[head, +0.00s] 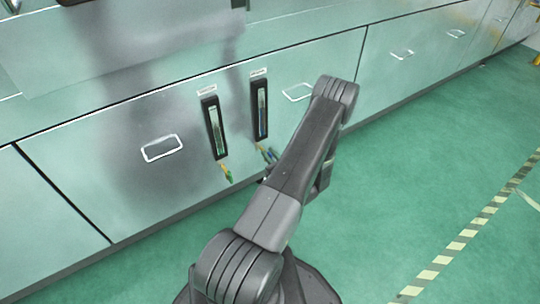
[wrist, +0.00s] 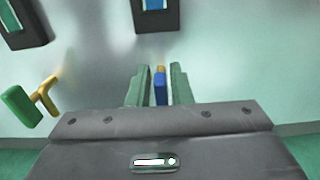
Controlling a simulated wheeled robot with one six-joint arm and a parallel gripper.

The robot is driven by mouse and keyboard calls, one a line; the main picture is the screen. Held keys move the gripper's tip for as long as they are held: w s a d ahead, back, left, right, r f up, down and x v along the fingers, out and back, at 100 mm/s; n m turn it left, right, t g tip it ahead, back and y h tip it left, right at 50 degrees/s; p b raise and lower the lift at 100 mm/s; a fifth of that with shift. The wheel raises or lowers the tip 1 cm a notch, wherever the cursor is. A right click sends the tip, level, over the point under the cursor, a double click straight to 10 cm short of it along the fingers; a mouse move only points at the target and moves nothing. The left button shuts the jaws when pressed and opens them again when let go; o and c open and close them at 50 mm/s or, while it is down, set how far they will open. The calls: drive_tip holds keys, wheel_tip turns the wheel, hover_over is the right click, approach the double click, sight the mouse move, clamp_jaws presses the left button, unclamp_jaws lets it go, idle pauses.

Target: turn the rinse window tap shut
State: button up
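Two upright sight windows in black frames are on the steel panel: one with a green strip (head: 216,127), one with a blue strip (head: 262,108). Their labels are too small to read, so I cannot tell by name which is the rinse window. Below the left one is a brass tap with a green handle (wrist: 18,107). Below the right one is a brass tap with a blue handle (wrist: 161,90). My gripper (wrist: 160,73) has its green fingers on either side of the blue handle, with narrow gaps showing. My arm mostly hides it in the head view.
The green-handled tap (head: 227,173) is close on the left of my gripper. White-outlined plates (head: 162,148) are on the panels. The green floor (head: 430,170) is clear on the right, with a striped line (head: 455,246) across it.

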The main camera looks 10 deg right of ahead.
clamp_jaws()
drive_tip(key=shift+m, duration=0.3)
drive_tip(key=m, duration=0.1)
drive_tip(key=m+b, duration=0.1)
drive_tip(key=m, duration=0.1)
drive_tip(key=shift+w+d+f, duration=0.15)
drive_tip(key=shift+d, duration=0.2)
drive_tip(key=m, duration=0.4)
drive_tip(key=d+f+m+b, duration=0.1)
drive_tip(key=m, duration=0.9)
drive_tip(key=shift+w+d+f+b, duration=0.2)
drive_tip(key=shift+f+b, duration=0.15)
drive_tip(key=shift+f, duration=0.05)
drive_tip(key=shift+m, duration=0.3)
